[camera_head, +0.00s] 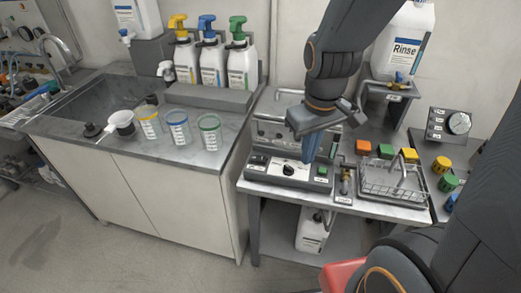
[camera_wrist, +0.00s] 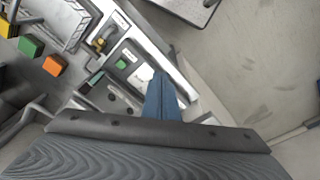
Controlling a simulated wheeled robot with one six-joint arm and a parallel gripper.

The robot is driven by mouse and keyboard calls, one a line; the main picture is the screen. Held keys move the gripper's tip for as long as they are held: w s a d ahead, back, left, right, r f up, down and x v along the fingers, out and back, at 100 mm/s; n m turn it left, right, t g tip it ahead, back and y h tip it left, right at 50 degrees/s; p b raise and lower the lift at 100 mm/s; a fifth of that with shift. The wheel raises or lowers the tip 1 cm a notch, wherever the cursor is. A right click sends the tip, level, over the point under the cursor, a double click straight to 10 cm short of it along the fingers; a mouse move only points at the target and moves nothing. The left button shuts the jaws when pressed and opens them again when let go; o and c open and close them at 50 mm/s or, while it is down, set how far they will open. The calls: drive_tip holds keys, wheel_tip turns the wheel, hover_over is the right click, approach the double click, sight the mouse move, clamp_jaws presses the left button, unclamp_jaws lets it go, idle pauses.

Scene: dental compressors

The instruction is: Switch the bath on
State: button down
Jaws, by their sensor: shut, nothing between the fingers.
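The bath (camera_head: 268,130) is a steel box on the bench, with a dark control panel (camera_head: 262,171) along its front. The panel has a round black knob (camera_head: 289,170) in its middle and a green button (camera_head: 322,171) at its right end. My gripper (camera_head: 308,160) points down with its blue fingers shut and empty, just above the panel between knob and button. Contact cannot be told. In the wrist view the shut fingers (camera_wrist: 161,98) cover part of the panel. The green button (camera_wrist: 121,64) shows there up and left of them.
A brass valve (camera_head: 345,181) and a wire basket (camera_head: 393,185) stand right of the panel. Orange, green and yellow blocks (camera_head: 386,151) sit behind the basket. A Rinse container (camera_head: 405,45) stands higher up. Labelled beakers (camera_head: 178,128) and pump bottles (camera_head: 211,62) are on the left counter.

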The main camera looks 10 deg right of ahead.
drive_tip(key=w+a+r+n+g, duration=0.15)
drive_tip(key=w+a+n, duration=0.35)
drive_tip(key=w+n, duration=0.65)
drive_tip(key=n+h, duration=0.1)
drive_tip(key=n, duration=1.4)
hover_over(263, 158)
drive_tip(key=a, duration=0.2)
drive_tip(key=shift+w+a+r+n+h, duration=0.35)
drive_tip(key=shift+w+r+n, duration=0.2)
drive_tip(key=shift+n, duration=0.3)
drive_tip(key=shift+f, duration=0.1)
drive_tip(key=f+p, duration=0.1)
drive_tip(key=f, duration=0.3)
drive_tip(key=d+f+p, duration=0.1)
drive_tip(key=f+p, duration=0.1)
drive_tip(key=f, duration=0.3)
drive_tip(key=s+d+f+p, duration=0.1)
drive_tip(key=f+p, duration=0.1)
drive_tip(key=f, duration=0.2)
drive_tip(key=shift+f, duration=0.35)
